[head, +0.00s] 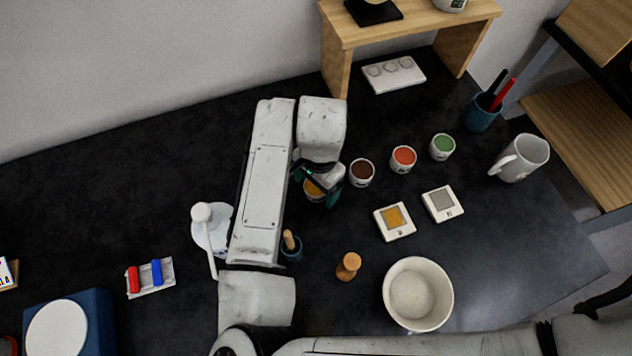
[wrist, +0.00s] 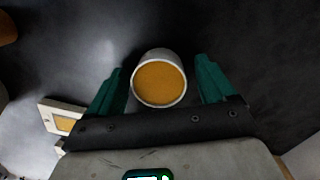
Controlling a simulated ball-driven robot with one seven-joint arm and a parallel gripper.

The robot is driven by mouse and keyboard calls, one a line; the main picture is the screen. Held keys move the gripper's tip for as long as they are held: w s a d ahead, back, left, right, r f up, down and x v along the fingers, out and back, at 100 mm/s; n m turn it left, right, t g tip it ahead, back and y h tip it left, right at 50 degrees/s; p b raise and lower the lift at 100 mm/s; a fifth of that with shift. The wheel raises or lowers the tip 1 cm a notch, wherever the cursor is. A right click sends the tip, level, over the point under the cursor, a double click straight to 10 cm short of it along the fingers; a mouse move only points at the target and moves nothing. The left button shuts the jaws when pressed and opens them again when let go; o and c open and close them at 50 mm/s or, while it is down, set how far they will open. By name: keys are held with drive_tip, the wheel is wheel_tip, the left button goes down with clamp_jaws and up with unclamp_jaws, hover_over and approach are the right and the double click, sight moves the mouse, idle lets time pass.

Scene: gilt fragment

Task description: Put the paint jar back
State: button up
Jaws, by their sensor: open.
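A white paint jar with ochre paint (wrist: 159,82) stands between the fingers of my gripper (wrist: 160,76) in the wrist view, with dark gaps on both sides. In the head view this jar (head: 313,190) is partly hidden by my gripper (head: 318,186), which is over it, open. Three more jars stand in a row to its right: brown (head: 362,172), orange-red (head: 403,158) and green (head: 442,147). A tile with an ochre square (head: 394,220) and one with a grey square (head: 442,204) lie in front of them.
A white tray with three round recesses (head: 394,74) lies under the wooden shelf (head: 410,25). A blue pen cup (head: 482,115) and white mug (head: 522,158) stand at right. A white bowl (head: 417,295) and wooden knob (head: 349,266) are in front.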

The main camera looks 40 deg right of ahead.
wheel_tip(320, 180, up, 12)
drive_tip(key=shift+d+r+b, duration=0.15)
drive_tip(key=shift+d+b, duration=0.2)
drive_tip(key=shift+d, duration=0.1)
idle(0.7)
